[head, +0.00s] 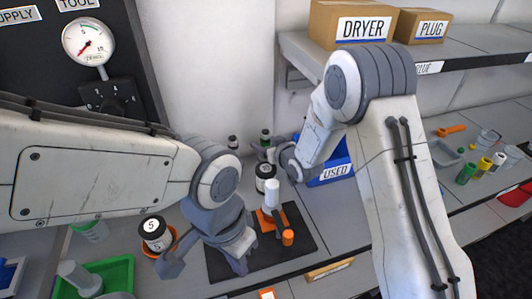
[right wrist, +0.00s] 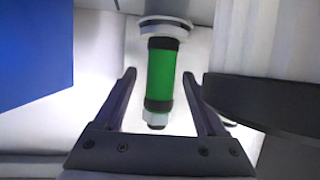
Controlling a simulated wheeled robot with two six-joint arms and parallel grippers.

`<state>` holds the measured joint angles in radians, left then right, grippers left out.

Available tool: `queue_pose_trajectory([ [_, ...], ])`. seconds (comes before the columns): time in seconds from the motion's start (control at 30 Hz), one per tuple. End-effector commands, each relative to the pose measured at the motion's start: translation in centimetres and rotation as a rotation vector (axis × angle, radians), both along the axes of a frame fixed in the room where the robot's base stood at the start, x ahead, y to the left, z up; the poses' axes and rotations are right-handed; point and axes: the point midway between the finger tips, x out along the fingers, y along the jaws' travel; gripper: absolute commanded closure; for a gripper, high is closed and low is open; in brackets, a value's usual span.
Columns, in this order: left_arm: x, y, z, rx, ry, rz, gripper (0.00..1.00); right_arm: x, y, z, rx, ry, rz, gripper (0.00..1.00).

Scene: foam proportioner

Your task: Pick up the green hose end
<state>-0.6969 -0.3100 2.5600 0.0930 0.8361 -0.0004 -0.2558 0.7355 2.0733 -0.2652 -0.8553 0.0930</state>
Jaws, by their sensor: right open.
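The green hose end (right wrist: 160,75) is a green cylinder with black bands and a pale hex tip. In the right wrist view it extends from a round pale fitting (right wrist: 164,27) at the top. My right gripper (right wrist: 159,76) is open, with one finger on each side of the hose end and visible gaps between. In the head view my right gripper (head: 278,158) is small and partly covered by its own wrist, and I cannot make out the hose end there. My left gripper (head: 207,262) has its fingers spread and looks empty, above the bench beside the black mat.
A black mat (head: 300,246) holds an orange stand with a white cylinder (head: 272,198). A jar marked 5 (head: 154,233) and a green tray (head: 121,270) are at left. The blue USED bin (head: 336,173) is beside my right wrist. A shelf carries the DRYER box (head: 345,25).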

Motion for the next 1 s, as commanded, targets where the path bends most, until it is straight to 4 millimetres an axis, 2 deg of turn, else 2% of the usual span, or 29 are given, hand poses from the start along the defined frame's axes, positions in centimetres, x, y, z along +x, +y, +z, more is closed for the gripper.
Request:
queue_pose_trajectory([
  [0.07,0.0,0.0,0.0,0.000,0.000,0.000,1.00,0.0,0.0,0.0,0.000,0.000,0.000,0.27],
  [0.2,0.0,0.0,0.0,0.000,0.000,0.000,1.00,0.0,0.0,0.0,0.000,0.000,0.000,0.80],
  [0.27,0.0,0.0,0.0,0.000,0.000,0.000,1.00,0.0,0.0,0.0,0.000,0.000,0.000,1.00],
  [0.67,0.0,0.0,-0.1,0.000,0.000,0.000,1.00,0.0,0.0,0.5,0.001,-0.002,0.000,1.00],
  [0.83,0.0,0.0,-0.3,0.000,0.000,0.000,1.00,0.0,0.0,2.2,0.001,-0.005,0.001,1.00],
  [0.93,0.0,0.0,-0.6,0.000,0.000,0.000,1.00,0.0,0.0,4.1,0.002,-0.008,0.001,1.00],
  [0.97,0.0,0.0,-0.6,0.000,0.000,0.000,1.00,-0.1,-0.1,4.6,0.001,-0.007,-0.001,1.00],
  [1.0,0.0,0.0,-0.8,0.000,0.000,0.000,1.00,-0.6,-1.1,4.9,-0.001,-0.004,-0.003,1.00],
])
